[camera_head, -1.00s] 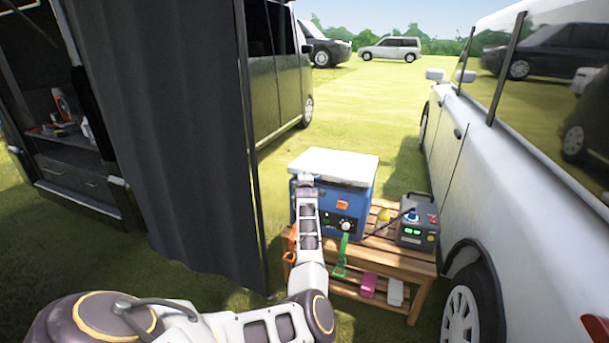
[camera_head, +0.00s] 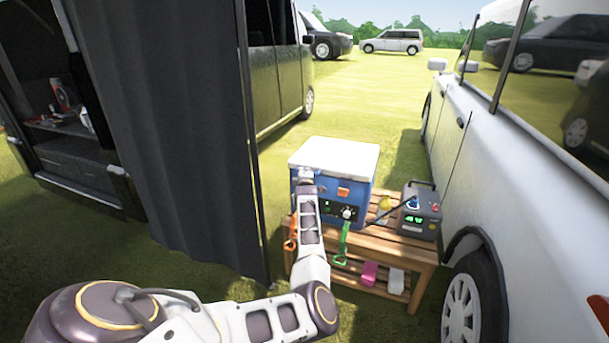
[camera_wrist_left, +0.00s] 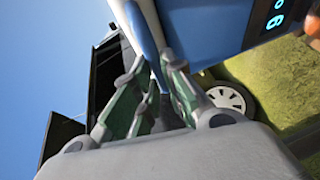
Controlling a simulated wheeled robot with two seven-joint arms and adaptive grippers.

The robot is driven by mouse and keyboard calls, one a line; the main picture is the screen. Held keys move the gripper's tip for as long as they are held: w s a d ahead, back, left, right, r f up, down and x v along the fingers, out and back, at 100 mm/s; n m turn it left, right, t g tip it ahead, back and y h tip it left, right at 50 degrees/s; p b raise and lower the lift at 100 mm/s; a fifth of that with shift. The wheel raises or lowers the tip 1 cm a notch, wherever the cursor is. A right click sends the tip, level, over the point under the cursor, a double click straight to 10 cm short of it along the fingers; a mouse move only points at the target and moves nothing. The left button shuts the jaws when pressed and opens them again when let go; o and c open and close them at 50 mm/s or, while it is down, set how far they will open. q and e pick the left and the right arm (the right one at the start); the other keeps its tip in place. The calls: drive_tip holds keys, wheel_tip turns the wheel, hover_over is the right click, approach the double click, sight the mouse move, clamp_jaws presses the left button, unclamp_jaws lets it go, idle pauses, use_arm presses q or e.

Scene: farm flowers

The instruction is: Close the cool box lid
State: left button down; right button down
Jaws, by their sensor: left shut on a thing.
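The cool box (camera_head: 333,201) is blue with a white lid (camera_head: 335,158) and stands on a wooden bench in the head view. The lid lies nearly flat over the box; I cannot tell if it is fully seated. My left gripper (camera_head: 305,177) is at the front left of the box by the lid's edge, its fingertips mostly hidden by my wrist. In the left wrist view, my left gripper (camera_wrist_left: 156,72) is shut on the pale lid edge (camera_wrist_left: 147,27), beside the blue box wall (camera_wrist_left: 208,32). My right gripper is not in view.
The wooden bench (camera_head: 385,252) also bears a grey power unit (camera_head: 421,212). Green (camera_head: 343,240) and orange straps hang at the front. A white car (camera_head: 510,200) stands close on the right, a dark curtain (camera_head: 180,130) on the left. Open grass lies behind.

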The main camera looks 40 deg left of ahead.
use_arm(q)
drive_tip(key=c, duration=1.5)
unclamp_jaws()
drive_tip(key=shift+s+d+f, duration=0.1)
drive_tip(key=shift+f, duration=0.55)
drive_tip(key=shift+s+d+f, duration=0.1)
drive_tip(key=shift+f, duration=0.5)
drive_tip(key=shift+r, duration=0.2)
drive_tip(key=r, duration=1)
drive_tip(key=shift+a+r, duration=0.2)
drive_tip(key=shift+r, duration=0.1)
